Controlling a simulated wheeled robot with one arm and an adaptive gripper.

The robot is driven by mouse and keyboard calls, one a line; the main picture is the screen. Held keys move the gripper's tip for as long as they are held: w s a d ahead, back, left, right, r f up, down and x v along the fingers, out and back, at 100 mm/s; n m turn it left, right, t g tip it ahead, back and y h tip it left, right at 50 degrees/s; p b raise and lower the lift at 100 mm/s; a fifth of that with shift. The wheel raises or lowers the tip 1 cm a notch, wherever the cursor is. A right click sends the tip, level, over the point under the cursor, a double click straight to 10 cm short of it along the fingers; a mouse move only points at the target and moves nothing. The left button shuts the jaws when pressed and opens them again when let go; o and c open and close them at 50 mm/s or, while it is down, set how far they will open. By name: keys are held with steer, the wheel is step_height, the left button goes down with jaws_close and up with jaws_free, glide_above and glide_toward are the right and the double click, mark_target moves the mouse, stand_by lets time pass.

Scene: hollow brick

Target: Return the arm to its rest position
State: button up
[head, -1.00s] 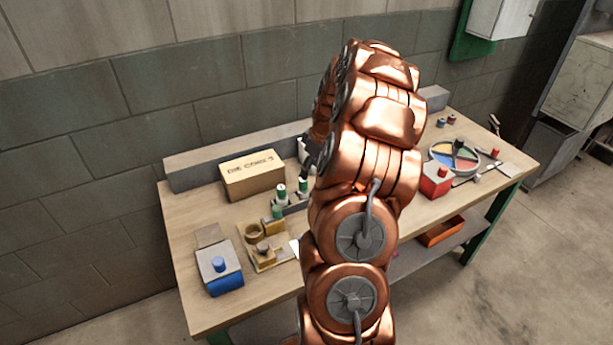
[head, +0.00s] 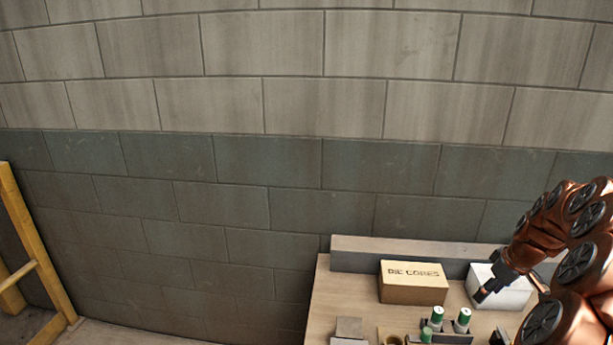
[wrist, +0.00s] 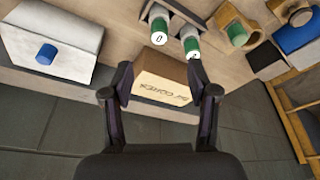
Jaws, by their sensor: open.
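My arm, copper-coloured, comes in at the right edge of the head view and bends toward the left. My gripper (head: 485,292) shows there as a small dark tip in front of a white box (head: 513,292), above the workbench (head: 335,300). In the wrist view my gripper (wrist: 165,88) has its two black fingers spread apart, with nothing held between them. The cardboard box marked DIE CORES (wrist: 160,82) shows beyond the fingers, and it also shows in the head view (head: 412,284).
Green-and-white cylinders (head: 462,320) stand in front of the boxes. A white block with a blue knob (wrist: 50,45) shows in the wrist view. A grey block wall (head: 280,190) rises behind the bench. A yellow wooden frame (head: 35,250) stands at the left.

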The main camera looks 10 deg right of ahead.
steer(key=s+a+r+g+y, duration=0.1)
steer(key=s+a+r, duration=0.15)
steer(key=a, duration=0.95)
steer(key=s+a+r+g, duration=0.1)
steer(key=a+r, duration=0.3)
steer(key=a, duration=0.9)
steer(key=s+a+m+g+h, duration=0.1)
steer(key=s+a, duration=0.5)
steer(key=s, duration=0.5)
steer(key=s+a+m+g, duration=0.1)
steer(key=s+a+g, duration=0.1)
steer(key=s+a, duration=0.5)
steer(key=s, duration=0.5)
steer(key=shift+a+f+m+h, duration=0.15)
steer(key=shift+f+m+h, duration=0.15)
steer(key=shift+m+h, duration=0.1)
